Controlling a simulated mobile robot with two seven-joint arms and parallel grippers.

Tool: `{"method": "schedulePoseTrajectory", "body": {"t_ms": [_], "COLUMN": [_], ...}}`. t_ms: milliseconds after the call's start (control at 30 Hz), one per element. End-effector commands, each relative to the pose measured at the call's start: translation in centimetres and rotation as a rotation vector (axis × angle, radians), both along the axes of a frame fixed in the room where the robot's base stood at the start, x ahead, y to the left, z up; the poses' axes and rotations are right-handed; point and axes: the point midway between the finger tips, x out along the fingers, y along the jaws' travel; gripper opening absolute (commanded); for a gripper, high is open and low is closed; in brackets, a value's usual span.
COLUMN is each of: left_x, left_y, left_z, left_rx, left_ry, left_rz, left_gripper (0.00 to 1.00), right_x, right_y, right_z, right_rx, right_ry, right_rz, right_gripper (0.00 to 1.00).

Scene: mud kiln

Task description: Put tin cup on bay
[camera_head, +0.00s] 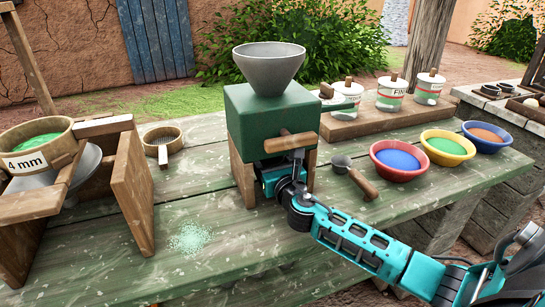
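A green box mill (272,118) with a grey funnel (268,68) on top stands on wooden legs near the middle of the table. The open space under it, between the legs, looks like the bay. My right gripper (268,181) reaches into that space from the right, low over the table. Its fingertips are hidden by the arm and the mill, so I cannot tell whether it is open or shut. I cannot make out a tin cup; one may be hidden under the mill. My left gripper is not in view.
A metal scoop (341,162) lies right of the mill. Bowls of blue (398,174), green (446,159) and brown powder (487,146) stand beyond. Lidded jars stand on a wooden board (372,120). A wooden sieve stand (135,190) is left. Pale green powder (190,238) lies on the front table.

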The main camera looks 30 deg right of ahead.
Motion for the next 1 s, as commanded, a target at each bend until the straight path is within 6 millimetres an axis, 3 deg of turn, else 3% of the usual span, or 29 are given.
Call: {"method": "schedulePoseTrajectory", "body": {"t_ms": [300,333,567,900,1000], "left_x": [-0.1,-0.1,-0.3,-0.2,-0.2], "left_y": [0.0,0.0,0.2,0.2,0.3], "left_z": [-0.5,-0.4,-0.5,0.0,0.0], "left_rx": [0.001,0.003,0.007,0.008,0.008], "left_ry": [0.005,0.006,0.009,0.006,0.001], "left_rz": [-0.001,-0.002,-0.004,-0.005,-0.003], "left_gripper": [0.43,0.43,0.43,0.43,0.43], "right_x": [0.0,0.0,0.0,0.0,-1.0], "right_y": [0.0,0.0,0.0,0.0,0.3], "right_z": [-0.5,-0.4,-0.4,0.2,-0.1], "right_rx": [0.001,0.001,0.001,0.0,0.0], "right_ry": [0.0,0.0,0.0,0.0,0.003], "right_rz": [0.0,0.0,0.0,0.0,0.002], "right_gripper": [0.38,0.75,0.97,0.98,0.98]}}
